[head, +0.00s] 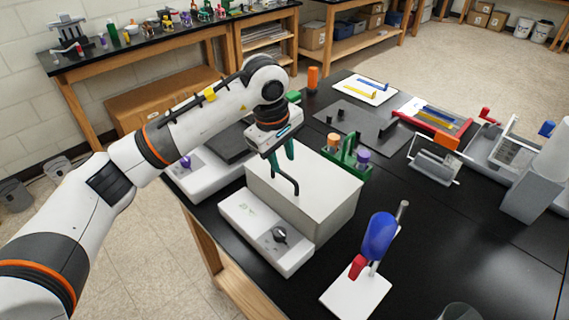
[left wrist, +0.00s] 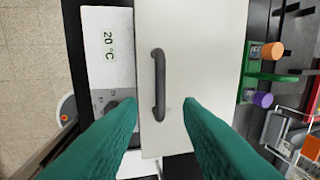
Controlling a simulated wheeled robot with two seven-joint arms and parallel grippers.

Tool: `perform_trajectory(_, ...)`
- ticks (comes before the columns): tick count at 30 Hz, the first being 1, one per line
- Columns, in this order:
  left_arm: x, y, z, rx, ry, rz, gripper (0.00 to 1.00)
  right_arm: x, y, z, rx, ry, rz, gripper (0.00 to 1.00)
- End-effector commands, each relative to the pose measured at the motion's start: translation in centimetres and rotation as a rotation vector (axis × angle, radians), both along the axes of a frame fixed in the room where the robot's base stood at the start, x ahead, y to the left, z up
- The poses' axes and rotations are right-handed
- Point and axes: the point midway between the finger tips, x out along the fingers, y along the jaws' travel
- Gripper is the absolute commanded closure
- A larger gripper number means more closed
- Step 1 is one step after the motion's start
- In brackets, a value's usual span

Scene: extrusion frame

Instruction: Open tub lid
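The tub (head: 258,231) is a pale box with a control panel in front, bearing a dark knob (head: 279,235) and a display reading 20 °C in the left wrist view. Its flat whitish lid (head: 325,185) lies level on top, closed. A dark bar handle (left wrist: 159,85) runs along the lid near the panel side. My left gripper (head: 281,160) has green fingers and is over the lid at the handle. In the left wrist view its fingers are spread, with the handle in the gap between them, apart from both. My right gripper is not in view.
A green rack (head: 346,160) with orange and purple caps stands just behind the tub. A stand with a blue piece (head: 379,237) is to its right. Another white device (head: 205,172) is to the left.

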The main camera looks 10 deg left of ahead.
Motion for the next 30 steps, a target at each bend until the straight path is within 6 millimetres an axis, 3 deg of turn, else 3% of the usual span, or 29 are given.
perform_trajectory(3,0.3,-0.2,-1.9,-0.001,0.004,0.000,0.67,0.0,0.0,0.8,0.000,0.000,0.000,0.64)
perform_trajectory(9,0.6,-0.5,-3.9,-0.001,0.002,0.001,0.67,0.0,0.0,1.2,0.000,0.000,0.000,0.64)
perform_trajectory(19,0.7,-0.5,-4.3,-0.001,0.000,0.000,0.67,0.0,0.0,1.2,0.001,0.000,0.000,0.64)
perform_trajectory(25,0.7,-0.5,-4.2,-0.001,0.000,0.000,0.99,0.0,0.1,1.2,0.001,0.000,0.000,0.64)
perform_trajectory(30,0.7,-0.5,-4.2,-0.001,0.000,0.000,1.00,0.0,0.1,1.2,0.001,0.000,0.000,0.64)
